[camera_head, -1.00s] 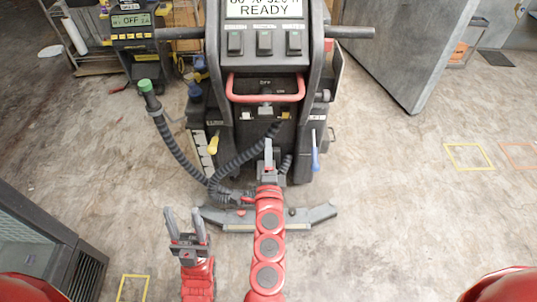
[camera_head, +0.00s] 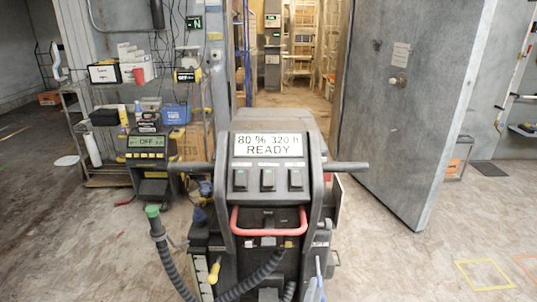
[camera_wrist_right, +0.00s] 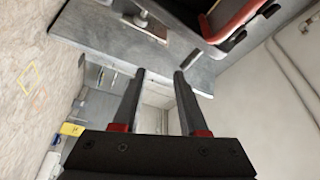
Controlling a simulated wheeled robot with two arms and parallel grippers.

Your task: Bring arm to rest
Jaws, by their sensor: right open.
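My right gripper (camera_wrist_right: 160,75) shows in the right wrist view with its two dark fingers apart and nothing between them. Past the fingers are grey and pale surfaces that I cannot name for sure. In the head view a small grey shape at the bottom edge, in front of the floor machine (camera_head: 268,165), may be the tip of this gripper, too cut off to tell. The machine stands upright, its screen (camera_head: 268,145) reading "80 % 320 h READY". My left gripper is in neither current view.
A large grey door (camera_head: 410,110) stands open at the right. A cluttered shelf cart (camera_head: 95,178) is at the left. Beyond the doorway are ladders (camera_head: 301,45).

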